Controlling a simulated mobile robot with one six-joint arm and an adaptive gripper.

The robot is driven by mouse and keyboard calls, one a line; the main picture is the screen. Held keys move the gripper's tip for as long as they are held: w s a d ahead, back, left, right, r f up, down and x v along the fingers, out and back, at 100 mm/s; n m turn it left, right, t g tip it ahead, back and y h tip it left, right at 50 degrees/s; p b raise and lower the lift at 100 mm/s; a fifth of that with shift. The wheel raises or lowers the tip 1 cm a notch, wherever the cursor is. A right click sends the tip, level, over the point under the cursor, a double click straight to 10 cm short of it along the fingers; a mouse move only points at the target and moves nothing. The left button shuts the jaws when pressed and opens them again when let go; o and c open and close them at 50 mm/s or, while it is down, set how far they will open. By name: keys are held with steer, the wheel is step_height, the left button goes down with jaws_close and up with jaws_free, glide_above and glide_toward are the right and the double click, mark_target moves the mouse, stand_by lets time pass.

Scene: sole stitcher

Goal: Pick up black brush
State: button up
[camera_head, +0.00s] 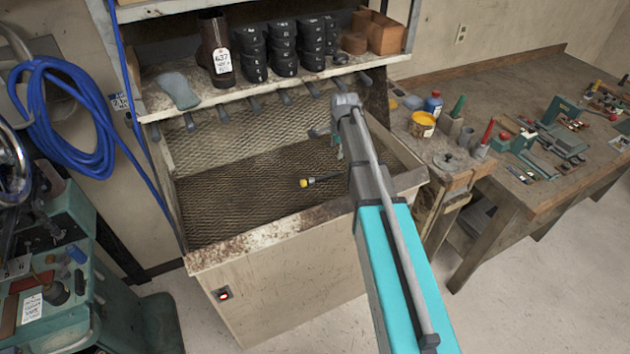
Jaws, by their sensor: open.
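A small tool with a black and yellow end (304,183) and a thin shaft lies on the brown mesh of the wooden bench bin (290,228). It may be the black brush, but it is too small to tell. Its right end runs towards my arm, which hides part of the mesh there. My gripper (329,142) is open above the back part of the bin, up and to the right of the tool and apart from it. Its fingers are small and partly hidden by my arm.
A shelf (160,97) above the bin's back holds black stacked pieces (282,48), a brown boot (215,48) and a grey sole form (179,91). Handles hang under it. A workbench (520,72) with tools stands right, a green machine (62,300) left. The mesh is mostly clear.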

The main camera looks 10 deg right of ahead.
steer(key=shift+f, duration=0.1)
steer(key=b, duration=0.8)
glide_above(334, 174)
steer(key=s, duration=0.1)
step_height(334, 174, down, 8)
steer(key=shift+s+a+f, duration=0.1)
steer(key=shift+a+f, duration=0.05)
steer(key=shift+f, duration=0.05)
steer(key=shift+f+b, duration=0.1)
steer(key=shift+b, duration=0.25)
steer(key=f+b, duration=0.3)
steer(key=shift+w+d, duration=0.25)
steer(key=shift+w, duration=0.1)
steer(key=shift+w+f+b, duration=0.15)
steer(key=shift+f+b, duration=0.8)
jaws_close()
